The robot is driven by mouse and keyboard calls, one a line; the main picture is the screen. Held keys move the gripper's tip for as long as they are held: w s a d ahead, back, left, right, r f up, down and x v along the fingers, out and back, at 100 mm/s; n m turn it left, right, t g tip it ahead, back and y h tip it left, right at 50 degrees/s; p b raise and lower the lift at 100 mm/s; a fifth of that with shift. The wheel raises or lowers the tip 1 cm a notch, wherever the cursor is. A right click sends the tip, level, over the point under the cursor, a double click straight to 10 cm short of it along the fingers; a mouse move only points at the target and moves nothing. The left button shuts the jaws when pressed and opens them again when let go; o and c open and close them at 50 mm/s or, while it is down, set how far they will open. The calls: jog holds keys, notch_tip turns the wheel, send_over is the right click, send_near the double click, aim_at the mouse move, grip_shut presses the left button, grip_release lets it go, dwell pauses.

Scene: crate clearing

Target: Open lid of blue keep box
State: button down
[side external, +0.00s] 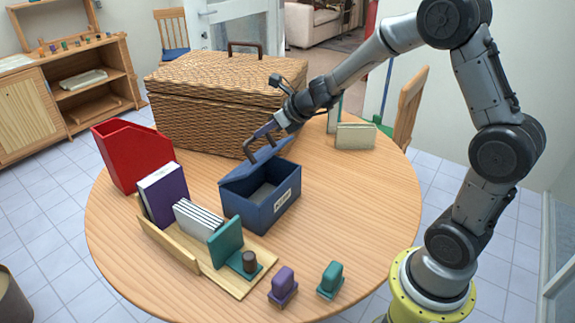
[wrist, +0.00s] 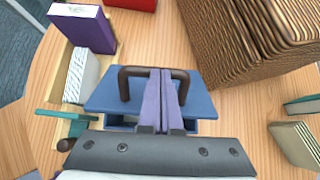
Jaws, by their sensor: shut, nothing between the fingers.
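The blue keep box (side external: 262,212) stands on the round table with a pale label on its front. Its blue lid (side external: 256,165) is tilted up, so part of the dark inside shows. The lid also fills the middle of the wrist view (wrist: 100,98). A dark brown arched handle (side external: 249,149) is on the lid and shows in the wrist view (wrist: 124,84). My gripper (side external: 264,130) is shut and empty, at the handle. In the wrist view its fingers (wrist: 161,72) cross the handle's arch and hide part of it. I cannot tell whether they touch it.
A large wicker basket (side external: 205,115) stands close behind the box. A red file holder (side external: 133,155) is at left. A wooden rack (side external: 170,245) with books is beside the box. Purple (side external: 283,287) and teal (side external: 330,280) stamps stand in front.

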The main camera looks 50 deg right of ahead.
jog(key=w+r, duration=0.2)
jog(key=w, duration=0.7)
jog(key=shift+w+a, duration=0.2)
jog(key=shift+w, duration=0.1)
jog(key=shift+r, duration=0.1)
jog(key=shift+s, duration=0.1)
dwell(1.1)
